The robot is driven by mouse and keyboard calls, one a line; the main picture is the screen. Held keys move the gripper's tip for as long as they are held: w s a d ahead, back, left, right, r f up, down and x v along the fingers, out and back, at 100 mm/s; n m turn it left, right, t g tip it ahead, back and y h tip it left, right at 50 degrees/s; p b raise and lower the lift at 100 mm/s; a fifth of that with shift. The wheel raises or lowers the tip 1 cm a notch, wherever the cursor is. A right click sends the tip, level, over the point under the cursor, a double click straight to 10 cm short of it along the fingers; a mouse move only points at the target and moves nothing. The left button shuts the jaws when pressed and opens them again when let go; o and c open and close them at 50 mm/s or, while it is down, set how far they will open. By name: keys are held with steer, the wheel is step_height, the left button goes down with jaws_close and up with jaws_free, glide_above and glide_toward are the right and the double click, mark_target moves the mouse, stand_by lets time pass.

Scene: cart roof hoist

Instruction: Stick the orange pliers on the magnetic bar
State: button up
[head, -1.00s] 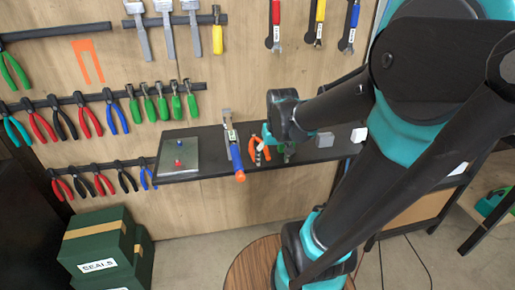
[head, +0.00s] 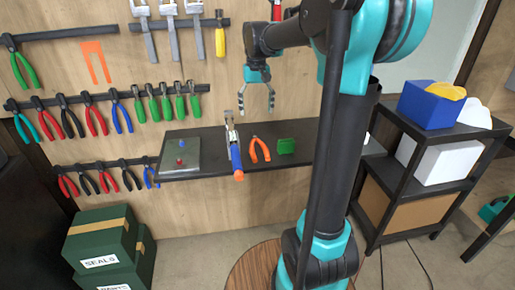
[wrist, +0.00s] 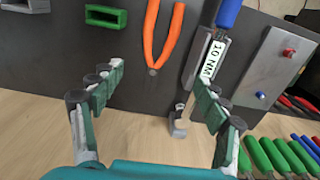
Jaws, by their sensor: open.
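The orange pliers (head: 260,149) lie on the dark shelf, handles toward the front edge. They also show in the wrist view (wrist: 172,42), beyond and between my fingertips. My gripper (head: 257,103) is open and empty, fingers down, above and behind the pliers and apart from them. Both fingers show in the wrist view (wrist: 158,96). A dark magnetic bar (head: 70,32) runs along the upper left wall, with green pliers (head: 23,70) at its left end. An orange pliers-shaped outline (head: 96,60) is on the wall below this bar. Two lower bars hold several tools.
On the shelf (head: 207,146), a blue-handled tool (head: 236,157) lies left of the pliers, a green block (head: 286,146) right, and a grey plate (head: 180,158) farther left. Green boxes (head: 100,248) stand on the floor. A black rack (head: 400,190) stands at right.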

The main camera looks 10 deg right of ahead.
mark_target(257, 149)
steer(key=f, duration=1.5)
steer(key=shift+d, duration=0.2)
steer(key=shift+r, duration=0.1)
steer(key=c, duration=1.4)
